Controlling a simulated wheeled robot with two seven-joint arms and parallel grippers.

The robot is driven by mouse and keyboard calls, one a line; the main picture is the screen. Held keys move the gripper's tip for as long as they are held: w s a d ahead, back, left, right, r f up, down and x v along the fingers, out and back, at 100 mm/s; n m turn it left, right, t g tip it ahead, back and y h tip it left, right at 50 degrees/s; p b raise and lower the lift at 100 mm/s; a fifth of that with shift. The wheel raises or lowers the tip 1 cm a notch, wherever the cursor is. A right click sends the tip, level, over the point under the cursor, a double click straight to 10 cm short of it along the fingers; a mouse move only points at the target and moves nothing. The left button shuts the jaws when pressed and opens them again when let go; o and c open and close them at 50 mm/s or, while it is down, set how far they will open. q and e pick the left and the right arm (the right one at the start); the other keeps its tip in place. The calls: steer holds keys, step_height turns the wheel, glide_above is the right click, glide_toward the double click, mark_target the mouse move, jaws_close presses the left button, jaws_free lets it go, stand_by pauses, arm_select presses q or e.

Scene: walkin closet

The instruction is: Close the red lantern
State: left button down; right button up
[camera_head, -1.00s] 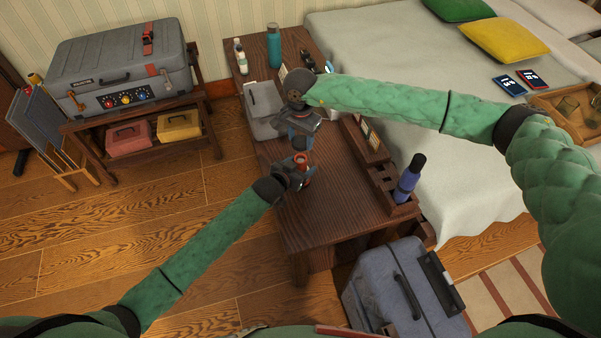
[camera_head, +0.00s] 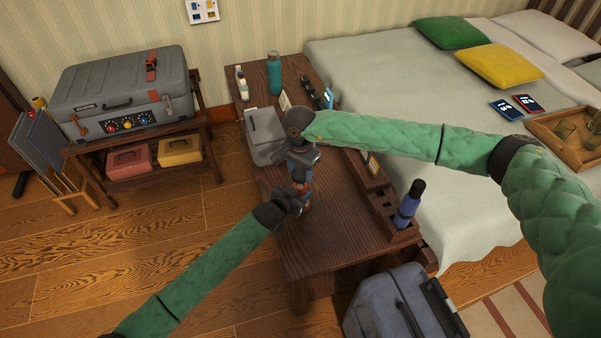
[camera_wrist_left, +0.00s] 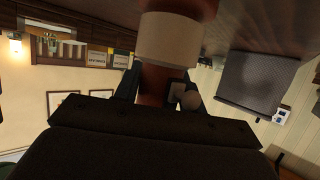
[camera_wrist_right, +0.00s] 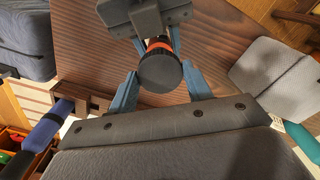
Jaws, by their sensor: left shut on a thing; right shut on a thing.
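The red lantern (camera_head: 304,200) is small and upright over the dark wooden bench (camera_head: 335,235), mostly hidden by my grippers. My left gripper (camera_head: 299,197) is shut on its lower body from the front left. In the left wrist view, its pale band (camera_wrist_left: 168,40) and reddish body (camera_wrist_left: 155,88) stand between the fingers. My right gripper (camera_head: 300,175) is above, pointing down, shut on the lantern's dark top part. In the right wrist view, the round dark cap (camera_wrist_right: 160,72) lies between the blue fingers, with an orange-red ring (camera_wrist_right: 158,43) beside it.
A grey case (camera_head: 264,135), a teal bottle (camera_head: 274,72) and white bottles (camera_head: 241,84) stand on the bench's far end. A blue-grey suitcase (camera_head: 395,308) stands by the near end. The bench's near top is clear.

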mark_target(300, 186)
steer(key=shift+f, duration=1)
steer(key=shift+f, duration=0.1)
steer(key=shift+f, duration=0.8)
steer(key=shift+f, duration=0.55)
steer(key=shift+s, duration=0.1)
steer(key=m, duration=0.6)
steer(key=o, duration=0.9)
steer(key=shift+o, duration=0.2)
steer(key=shift+r, duration=0.1)
